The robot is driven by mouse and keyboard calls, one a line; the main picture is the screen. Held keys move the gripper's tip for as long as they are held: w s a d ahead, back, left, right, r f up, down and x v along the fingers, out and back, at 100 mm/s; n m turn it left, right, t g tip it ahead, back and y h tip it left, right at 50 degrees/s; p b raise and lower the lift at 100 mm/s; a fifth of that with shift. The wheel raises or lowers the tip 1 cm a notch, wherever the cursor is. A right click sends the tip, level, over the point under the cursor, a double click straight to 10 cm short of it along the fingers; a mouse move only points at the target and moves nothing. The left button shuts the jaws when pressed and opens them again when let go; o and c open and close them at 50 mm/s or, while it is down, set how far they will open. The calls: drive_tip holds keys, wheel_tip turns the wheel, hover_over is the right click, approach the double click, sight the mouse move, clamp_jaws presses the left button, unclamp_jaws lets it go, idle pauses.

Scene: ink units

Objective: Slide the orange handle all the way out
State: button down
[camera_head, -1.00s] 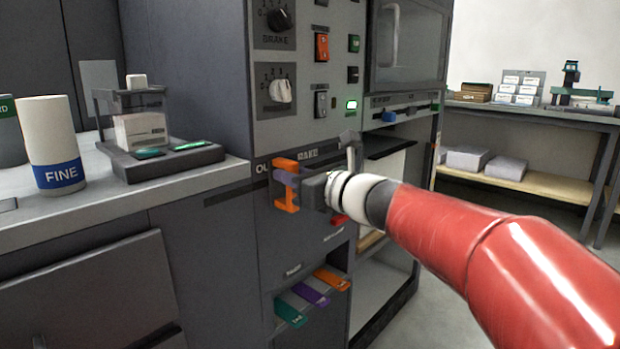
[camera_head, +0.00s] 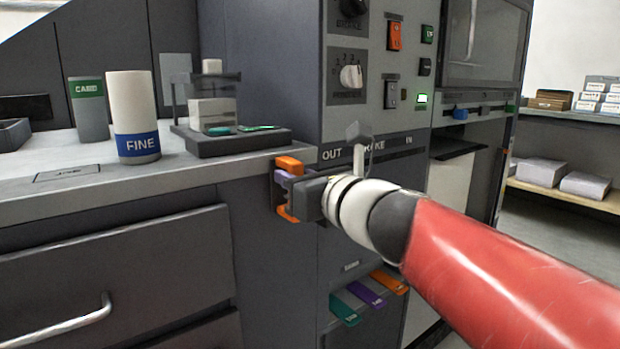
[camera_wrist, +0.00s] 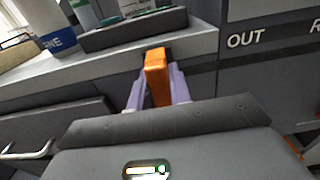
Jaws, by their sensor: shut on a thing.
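The orange handle (camera_head: 289,163) is an upright bar on the front of the grey machine. It stands left of the word OUT, by the machine's left edge and the counter end. My gripper (camera_head: 290,182) has lilac fingers and is shut around the handle's middle. The handle's top and lower end show above and below the fingers. In the wrist view, the orange handle (camera_wrist: 156,72) stands between the two fingers of my gripper (camera_wrist: 158,92). Its lower part is hidden there by the gripper body.
The counter (camera_head: 60,178) is left, with a FINE canister (camera_head: 133,100), a green-labelled canister (camera_head: 88,108) and a small dark stand (camera_head: 230,143). Coloured tabs (camera_head: 365,292) stick out below. A drawer handle (camera_head: 80,322) is lower left.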

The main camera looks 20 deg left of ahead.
drive_tip(key=shift+s+a, duration=0.2)
drive_tip(key=c, duration=1.3)
unclamp_jaws()
drive_tip(key=shift+d, duration=0.1)
drive_tip(key=shift+s+d, duration=0.25)
drive_tip(key=shift+d, duration=0.05)
drive_tip(key=v, duration=0.7)
drive_tip(key=shift+p, duration=0.35)
